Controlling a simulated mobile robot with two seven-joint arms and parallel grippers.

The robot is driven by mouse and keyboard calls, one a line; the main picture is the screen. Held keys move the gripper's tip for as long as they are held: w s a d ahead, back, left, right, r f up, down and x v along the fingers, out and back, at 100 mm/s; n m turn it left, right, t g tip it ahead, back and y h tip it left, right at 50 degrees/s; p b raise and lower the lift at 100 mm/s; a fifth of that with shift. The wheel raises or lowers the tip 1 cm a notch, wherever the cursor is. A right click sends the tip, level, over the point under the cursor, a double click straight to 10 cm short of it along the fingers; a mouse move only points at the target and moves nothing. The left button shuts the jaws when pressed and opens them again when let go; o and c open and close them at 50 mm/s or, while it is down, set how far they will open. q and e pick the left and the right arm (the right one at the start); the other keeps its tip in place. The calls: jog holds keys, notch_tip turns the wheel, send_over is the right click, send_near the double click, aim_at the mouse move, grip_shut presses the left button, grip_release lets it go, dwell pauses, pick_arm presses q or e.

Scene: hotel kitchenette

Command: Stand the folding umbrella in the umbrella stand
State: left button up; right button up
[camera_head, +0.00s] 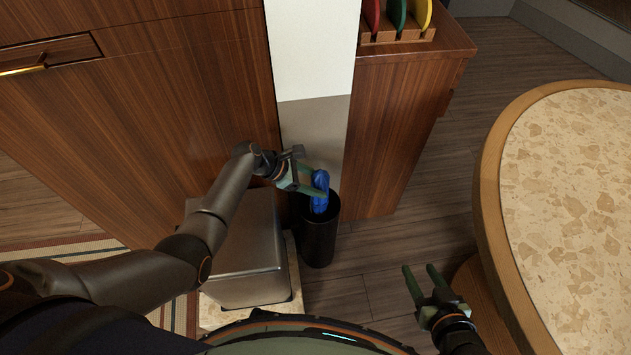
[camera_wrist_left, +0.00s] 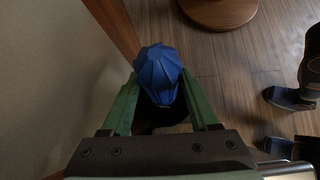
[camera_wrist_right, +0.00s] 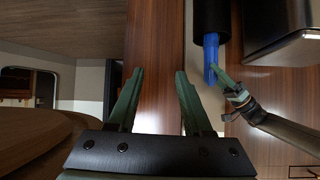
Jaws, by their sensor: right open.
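The blue folding umbrella (camera_head: 320,190) is upright at the mouth of the black cylindrical umbrella stand (camera_head: 319,238). Its lower end is hidden inside the stand. My left gripper (camera_head: 318,184) has one finger on each side of the umbrella's upper part, just above the rim. In the left wrist view, the umbrella's pleated top (camera_wrist_left: 158,72) fills the space between the green fingers. The right wrist view also shows the umbrella (camera_wrist_right: 210,55) and the stand (camera_wrist_right: 211,22). My right gripper (camera_head: 424,285) is open and empty, away from the stand at lower right.
A metal bin (camera_head: 245,255) stands left of the stand, under my left arm. A wooden cabinet (camera_head: 400,130) is behind the stand. A round speckled table (camera_head: 575,200) fills the right side. Wooden floor (camera_head: 365,265) is clear between stand and table.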

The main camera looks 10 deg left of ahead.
pick_arm(q)
jog(key=o, duration=0.5)
pick_arm(e)
jog(key=shift+w+r, duration=0.1)
jog(key=shift+w, duration=0.05)
jog(key=shift+a, duration=0.1)
pick_arm(q)
jog(key=shift+a, duration=0.1)
jog(key=shift+s+a+r+p, duration=0.1)
jog(key=shift+a+r+p, duration=0.1)
jog(key=shift+r+p, duration=0.15)
jog(key=p+v, duration=0.5)
jog(key=v, duration=0.6)
jog(key=shift+s+a+r, duration=0.1)
jog(key=shift+a+r, duration=0.1)
pick_arm(e)
jog(key=shift+s+a+r+g, duration=0.25)
jog(key=shift+s+r+g, duration=0.1)
jog(key=shift+s+r, duration=0.15)
jog(key=shift+s+a+r+g, duration=0.25)
jog(key=shift+s+r+g, duration=0.1)
jog(key=shift+s, duration=0.15)
jog(key=shift+w, duration=0.1)
